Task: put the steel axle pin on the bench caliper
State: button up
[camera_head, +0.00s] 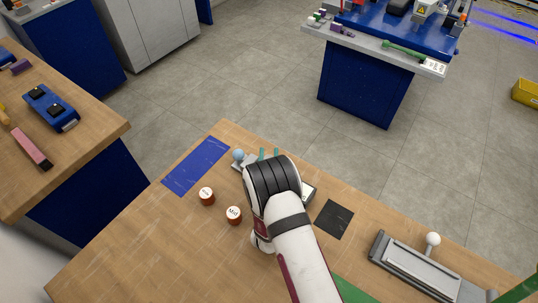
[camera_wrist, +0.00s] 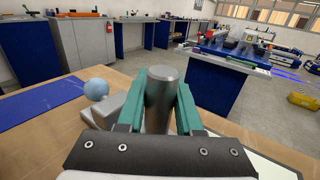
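The steel axle pin (camera_wrist: 161,105), a plain grey cylinder, shows in the wrist view between the two teal fingers of my gripper (camera_wrist: 161,85). The fingers press close on both its sides, so the gripper looks shut on it. Just left of the fingers is a grey metal device with a pale blue ball (camera_head: 238,154), also in the wrist view (camera_wrist: 112,107), partly covered by my arm. I cannot tell for sure whether it is the bench caliper.
A blue mat (camera_head: 197,166) lies left of my gripper, with two red-brown labelled pots (camera_head: 206,196) (camera_head: 234,215) nearer. A dark square (camera_head: 334,219) lies to the right. A grey fixture with a white ball knob (camera_head: 415,268) stands farther right. The bench's left front is clear.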

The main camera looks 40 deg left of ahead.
jog(key=o, duration=0.4)
jog(key=shift+d+f, duration=0.1)
jog(key=shift+f, duration=0.15)
